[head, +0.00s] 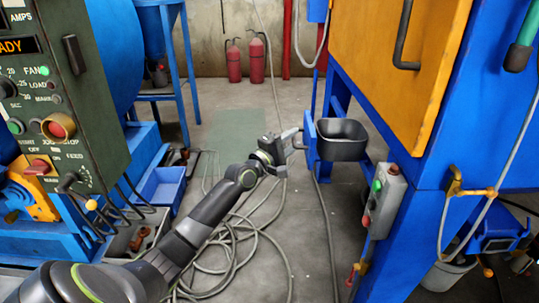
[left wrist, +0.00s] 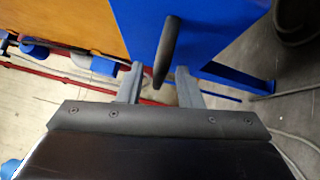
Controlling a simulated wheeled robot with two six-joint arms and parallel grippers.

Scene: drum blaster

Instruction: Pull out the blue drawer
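The blue drawer front (head: 309,138) shows in the head view as an upright blue panel just left of a black bin (head: 342,140). In the left wrist view, a blue panel (left wrist: 215,35) fills the upper middle and carries a dark bar handle (left wrist: 169,48). My left gripper (head: 293,140) is at the panel's left side in the head view. In the left wrist view its two fingers (left wrist: 158,82) are apart, with the handle's near end between them and gaps on both sides. Whether a finger touches the handle I cannot tell. My right gripper is not in view.
A blue cabinet with an orange door (head: 395,60) stands at the right, with a grey button box (head: 384,200) below. A green control panel (head: 65,100) stands at the left. Cables (head: 235,240) lie loose on the floor. Red extinguishers (head: 257,62) stand at the back wall.

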